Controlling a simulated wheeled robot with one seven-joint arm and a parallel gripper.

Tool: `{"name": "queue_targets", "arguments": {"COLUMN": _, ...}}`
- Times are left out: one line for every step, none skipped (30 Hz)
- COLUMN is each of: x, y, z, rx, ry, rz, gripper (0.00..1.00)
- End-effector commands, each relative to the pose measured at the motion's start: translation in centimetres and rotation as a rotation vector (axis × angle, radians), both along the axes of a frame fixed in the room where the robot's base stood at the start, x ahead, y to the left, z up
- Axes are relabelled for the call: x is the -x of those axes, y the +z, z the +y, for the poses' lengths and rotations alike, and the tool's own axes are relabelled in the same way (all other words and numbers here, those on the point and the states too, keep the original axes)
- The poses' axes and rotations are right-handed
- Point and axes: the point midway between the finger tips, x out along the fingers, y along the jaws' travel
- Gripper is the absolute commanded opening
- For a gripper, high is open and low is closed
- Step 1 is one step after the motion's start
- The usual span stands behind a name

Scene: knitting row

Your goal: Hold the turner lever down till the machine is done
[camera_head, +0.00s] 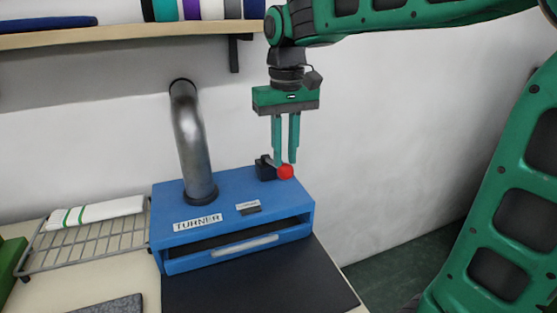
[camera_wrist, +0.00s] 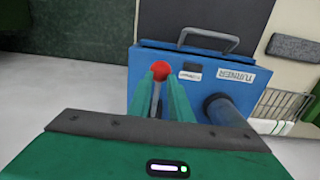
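The blue turner machine (camera_head: 180,207) stands on the table with a "TURNER" label on its front. Its lever has a red knob (camera_head: 286,172) beside a black block (camera_head: 265,168) on the machine's top right. My gripper (camera_head: 285,162) points straight down over the lever, its two green fingers parted with a narrow gap. The fingertips are right at the knob; I cannot tell whether they touch it. In the wrist view the red knob (camera_wrist: 161,69) shows just beyond the fingertips (camera_wrist: 163,80), with a grey rod between the fingers.
A metal pipe (camera_head: 190,140) rises from the machine's top left. A wire rack (camera_head: 90,243) with a white striped cloth (camera_head: 95,212) stands to the left. A dark mat (camera_head: 260,282) lies in front. A shelf (camera_head: 120,33) with coloured rolls hangs above. Free air lies right of the machine.

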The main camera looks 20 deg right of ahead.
Motion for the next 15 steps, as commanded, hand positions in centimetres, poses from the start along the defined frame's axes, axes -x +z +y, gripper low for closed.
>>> {"name": "queue_targets", "arguments": {"x": 0.0, "y": -0.2, "z": 0.0, "rx": 0.0, "ry": 0.0, "rz": 0.001, "gripper": 0.17}}
{"name": "queue_targets", "arguments": {"x": 0.0, "y": -0.3, "z": 0.0, "rx": 0.0, "ry": 0.0, "rz": 0.001, "gripper": 0.17}}
{"name": "queue_targets", "arguments": {"x": 0.0, "y": -0.5, "z": 0.0, "rx": 0.0, "ry": -0.001, "rz": 0.001, "gripper": 0.17}}
{"name": "queue_targets", "arguments": {"x": 0.0, "y": -0.6, "z": 0.0, "rx": 0.0, "ry": -0.001, "rz": 0.001, "gripper": 0.17}}
{"name": "queue_targets", "arguments": {"x": 0.0, "y": -0.7, "z": 0.0, "rx": 0.0, "ry": 0.0, "rz": 0.001, "gripper": 0.17}}
{"name": "queue_targets", "arguments": {"x": 0.0, "y": -0.8, "z": 0.0, "rx": 0.0, "ry": 0.0, "rz": 0.001, "gripper": 0.17}}
{"name": "queue_targets", "arguments": {"x": 0.0, "y": -0.9, "z": 0.0, "rx": 0.0, "ry": 0.0, "rz": 0.001, "gripper": 0.17}}
{"name": "queue_targets", "arguments": {"x": 0.0, "y": -1.0, "z": 0.0, "rx": 0.0, "ry": 0.0, "rz": 0.0, "gripper": 0.17}}
{"name": "queue_targets", "arguments": {"x": 0.0, "y": -1.1, "z": 0.0, "rx": 0.0, "ry": 0.0, "rz": 0.0, "gripper": 0.17}}
{"name": "queue_targets", "arguments": {"x": 0.0, "y": -1.2, "z": 0.0, "rx": 0.0, "ry": 0.0, "rz": 0.0, "gripper": 0.17}}
{"name": "queue_targets", "arguments": {"x": 0.0, "y": -1.3, "z": 0.0, "rx": 0.0, "ry": 0.0, "rz": 0.0, "gripper": 0.17}}
{"name": "queue_targets", "arguments": {"x": 0.0, "y": -1.4, "z": 0.0, "rx": 0.0, "ry": 0.0, "rz": 0.0, "gripper": 0.17}}
{"name": "queue_targets", "arguments": {"x": 0.0, "y": -1.4, "z": 0.0, "rx": 0.0, "ry": 0.0, "rz": 0.0, "gripper": 0.17}}
{"name": "queue_targets", "arguments": {"x": 0.0, "y": -1.4, "z": 0.0, "rx": 0.0, "ry": 0.0, "rz": 0.0, "gripper": 0.17}}
{"name": "queue_targets", "arguments": {"x": 0.0, "y": -1.5, "z": 0.0, "rx": 0.0, "ry": 0.0, "rz": 0.0, "gripper": 0.17}}
